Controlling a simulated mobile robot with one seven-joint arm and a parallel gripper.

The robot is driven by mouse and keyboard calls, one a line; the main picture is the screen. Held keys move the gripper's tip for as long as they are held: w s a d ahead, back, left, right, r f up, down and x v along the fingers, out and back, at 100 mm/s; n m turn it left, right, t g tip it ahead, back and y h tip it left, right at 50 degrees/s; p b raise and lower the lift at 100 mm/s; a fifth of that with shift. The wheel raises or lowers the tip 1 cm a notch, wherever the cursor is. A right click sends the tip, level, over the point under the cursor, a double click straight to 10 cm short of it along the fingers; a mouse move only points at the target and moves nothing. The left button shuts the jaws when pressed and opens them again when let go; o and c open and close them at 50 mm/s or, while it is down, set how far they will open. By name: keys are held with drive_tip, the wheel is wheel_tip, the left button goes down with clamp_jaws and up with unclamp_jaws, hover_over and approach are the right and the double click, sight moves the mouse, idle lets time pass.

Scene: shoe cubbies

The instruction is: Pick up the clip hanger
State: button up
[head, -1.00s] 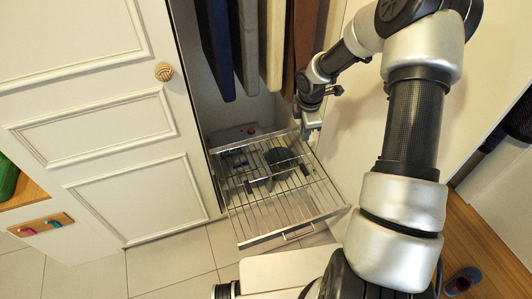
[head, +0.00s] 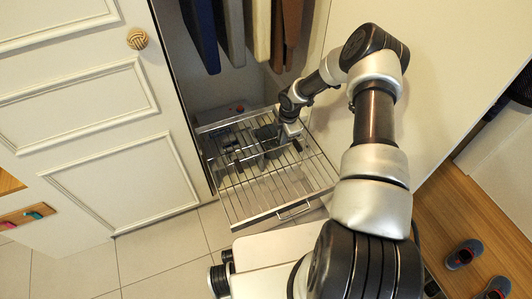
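A pulled-out wire drawer (head: 262,217) stands low in the open closet. Small dark items (head: 240,157) lie in its left and middle part. They may include the clip hanger, but they are too small to tell for sure. A dark grey rounded item (head: 268,137) lies in the drawer just left of my gripper. My gripper (head: 295,143) points down over the right rear part of the drawer. Its fingertips are too small to show whether it is open or shut, and I cannot tell whether it touches anything.
Several garments (head: 233,35) hang above the drawer's back. A grey box with a red spot (head: 238,109) sits behind the drawer. A white panelled door (head: 95,120) is at the left, and a pale panel borders the right. Shoes (head: 464,254) lie on the wood floor at lower right.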

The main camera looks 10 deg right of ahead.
sight(280, 147)
drive_tip(key=shift+w+f+b, duration=0.2)
drive_tip(key=shift+f+b, duration=0.1)
drive_tip(key=shift+f, duration=0.6)
drive_tip(key=shift+w+f+b, duration=0.25)
drive_tip(key=shift+f+b, duration=0.05)
drive_tip(key=shift+f, duration=0.6)
drive_tip(key=shift+w+f+b, duration=0.2)
drive_tip(key=shift+f+b, duration=0.1)
drive_tip(key=shift+f, duration=0.6)
drive_tip(key=shift+f, duration=0.1)
clamp_jaws()
